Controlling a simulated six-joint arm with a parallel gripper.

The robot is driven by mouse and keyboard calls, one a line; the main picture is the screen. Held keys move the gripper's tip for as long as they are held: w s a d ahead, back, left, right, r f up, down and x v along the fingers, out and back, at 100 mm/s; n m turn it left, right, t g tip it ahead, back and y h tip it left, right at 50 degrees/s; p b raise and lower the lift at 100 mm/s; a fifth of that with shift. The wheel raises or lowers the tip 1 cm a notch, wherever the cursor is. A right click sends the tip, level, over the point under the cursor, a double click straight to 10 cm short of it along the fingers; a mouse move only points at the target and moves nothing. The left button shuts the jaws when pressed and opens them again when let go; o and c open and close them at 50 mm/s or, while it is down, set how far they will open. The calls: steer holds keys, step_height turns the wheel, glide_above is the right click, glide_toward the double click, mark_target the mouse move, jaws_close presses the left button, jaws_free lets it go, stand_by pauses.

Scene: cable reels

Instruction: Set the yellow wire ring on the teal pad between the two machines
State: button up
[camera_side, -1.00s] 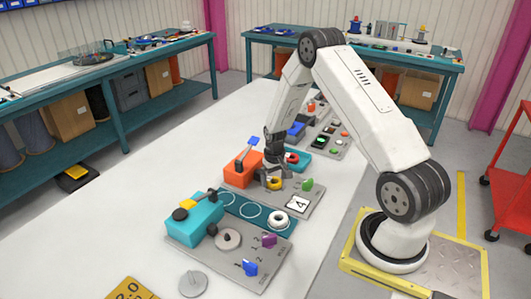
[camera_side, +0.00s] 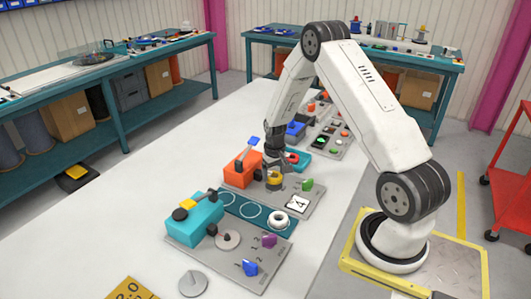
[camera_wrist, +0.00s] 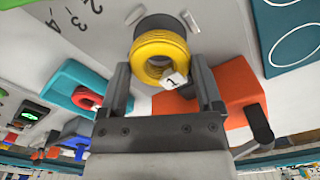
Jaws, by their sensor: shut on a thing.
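The yellow wire ring (camera_side: 274,178) is at the grey plate of the orange machine (camera_side: 239,174), just above a dark round seat. My gripper (camera_side: 275,171) is shut on it. In the wrist view the ring (camera_wrist: 158,42) sits between the two fingers of my gripper (camera_wrist: 160,70), with a small white tag marked 1 hanging from it. The teal pad (camera_side: 233,206) lies between the orange machine and the teal machine (camera_side: 194,222). It has white circle outlines, and a white ring (camera_side: 278,220) lies at its right end. Part of the pad (camera_wrist: 286,16) shows at the wrist view's upper right.
A green knob (camera_side: 307,185) and a white card marked 4 (camera_side: 297,203) are right of the yellow ring. Another teal machine with a red ring (camera_side: 292,157) stands behind. Blue and purple knobs are in front. The white table is clear at left.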

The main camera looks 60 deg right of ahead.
steer(key=shift+r, duration=2.6)
steer(key=shift+r, duration=1.75)
steer(key=n, duration=0.6)
glide_above(225, 198)
step_height(225, 198, down, 5)
steer(key=shift+f, duration=0.5)
steer(key=shift+f, duration=0.1)
steer(key=shift+f, duration=2.15)
steer(key=shift+f, duration=0.3)
